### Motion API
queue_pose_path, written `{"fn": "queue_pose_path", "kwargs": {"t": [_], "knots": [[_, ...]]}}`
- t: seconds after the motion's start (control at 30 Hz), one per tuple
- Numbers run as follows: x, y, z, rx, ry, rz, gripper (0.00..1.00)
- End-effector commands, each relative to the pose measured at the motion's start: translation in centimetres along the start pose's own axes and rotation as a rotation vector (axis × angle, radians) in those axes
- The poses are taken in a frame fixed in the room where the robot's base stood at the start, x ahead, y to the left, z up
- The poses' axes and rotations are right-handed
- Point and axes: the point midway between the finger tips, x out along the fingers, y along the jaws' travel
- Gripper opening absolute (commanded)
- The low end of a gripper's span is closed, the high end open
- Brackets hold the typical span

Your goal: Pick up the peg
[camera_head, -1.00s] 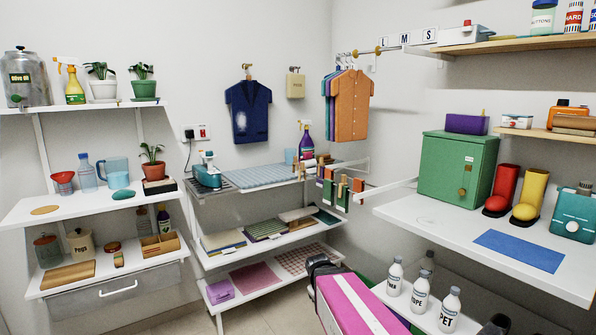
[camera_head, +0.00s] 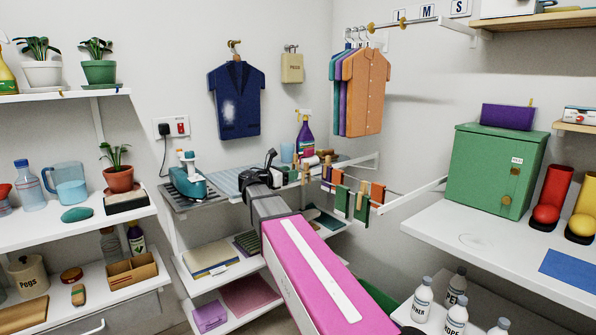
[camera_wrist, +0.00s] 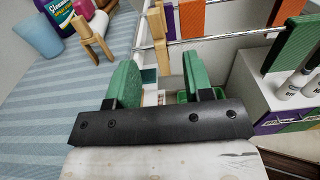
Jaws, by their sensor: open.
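Wooden pegs sit on the drying rails with coloured cloths; one peg (camera_wrist: 162,58) shows ahead of my gripper in the wrist view, and a peg on the rail (camera_head: 360,197) shows in the head view. Another pale wooden peg-like piece (camera_wrist: 92,38) stands on the striped board at upper left. My gripper (camera_wrist: 158,80) is open, its two green-padded fingers apart with nothing between them. In the head view my gripper (camera_head: 268,168) is over the striped board's right side, left of the rails. Which peg is meant I cannot tell.
The blue striped board (camera_wrist: 50,110) lies left of my gripper. A blue cup (camera_wrist: 36,38) and a purple spray bottle (camera_head: 305,136) stand at its back. Cloths hang close ahead, including a green one (camera_wrist: 292,42). A green cabinet (camera_head: 495,170) stands on the right shelf.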

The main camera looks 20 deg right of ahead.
Motion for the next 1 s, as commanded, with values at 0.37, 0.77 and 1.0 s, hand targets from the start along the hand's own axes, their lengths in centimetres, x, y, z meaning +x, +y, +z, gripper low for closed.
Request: {"fn": "queue_pose_path", "kwargs": {"t": [0.37, 0.77, 1.0], "knots": [[4.2, 0.1, 0.3, -0.01, -0.009, -0.003, 0.47], [7.7, 0.2, 0.1, -0.009, -0.008, -0.001, 0.47], [10.7, 0.2, 0.1, -0.009, -0.008, -0.001, 0.47]]}}
